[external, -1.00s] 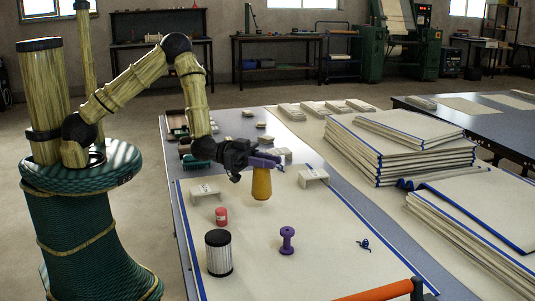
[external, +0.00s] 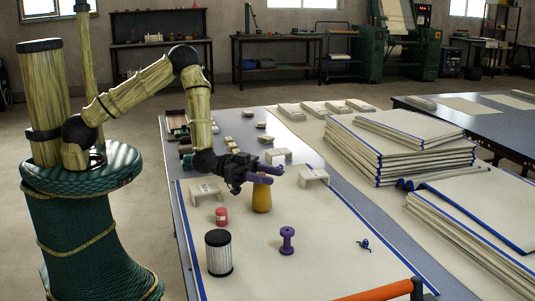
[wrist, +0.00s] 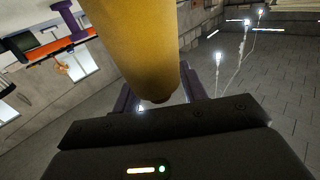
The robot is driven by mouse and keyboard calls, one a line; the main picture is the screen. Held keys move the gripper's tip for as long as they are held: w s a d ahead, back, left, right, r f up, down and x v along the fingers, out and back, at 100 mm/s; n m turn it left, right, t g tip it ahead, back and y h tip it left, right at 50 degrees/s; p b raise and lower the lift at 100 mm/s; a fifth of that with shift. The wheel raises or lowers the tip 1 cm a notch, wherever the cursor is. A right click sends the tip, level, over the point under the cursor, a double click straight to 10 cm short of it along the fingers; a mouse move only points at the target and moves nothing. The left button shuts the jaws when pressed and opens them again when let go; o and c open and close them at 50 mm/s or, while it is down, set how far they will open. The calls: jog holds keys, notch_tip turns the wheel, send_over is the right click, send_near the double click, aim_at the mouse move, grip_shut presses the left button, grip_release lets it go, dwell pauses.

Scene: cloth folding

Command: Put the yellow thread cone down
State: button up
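The yellow thread cone (external: 262,199) stands upright on the white cloth (external: 330,250), between two small white stands. My gripper (external: 268,174) is open at the cone's top, its two purple fingers spread apart. In the wrist view the cone (wrist: 150,45) fills the upper middle. Its narrow end lies between my fingers (wrist: 160,96), with gaps visible on both sides. The cone's upper end is partly hidden by the fingers in the external view.
A small red spool (external: 221,217), a black-and-white cylinder (external: 218,253) and a purple spool (external: 287,240) stand nearby on the cloth. White stands sit left (external: 206,193) and right (external: 313,176) of the cone. Cloth right of the purple spool is mostly clear.

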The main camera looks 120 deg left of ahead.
jog(key=shift+s+r, duration=0.1)
jog(key=shift+r, duration=0.05)
jog(key=s, duration=0.1)
jog(key=s+r, duration=0.1)
jog(key=s, duration=0.1)
notch_tip(320, 180, up, 6)
jog(key=shift+w+p, duration=0.1)
jog(key=shift+p, duration=0.5)
dwell(0.3)
jog(key=s+d+f+m+g, duration=0.2)
jog(key=s+d+f+g, duration=0.3)
jog(key=s+d+g, duration=0.3)
jog(key=s+d+n+g, duration=0.1)
jog(key=s+d+g, duration=0.2)
jog(key=s, duration=0.6)
jog(key=s+d+r+n+g, duration=0.1)
jog(key=s+d+g, duration=0.2)
jog(key=s, duration=0.6)
jog(key=shift+s+g, duration=0.2)
jog(key=shift+g, duration=0.5)
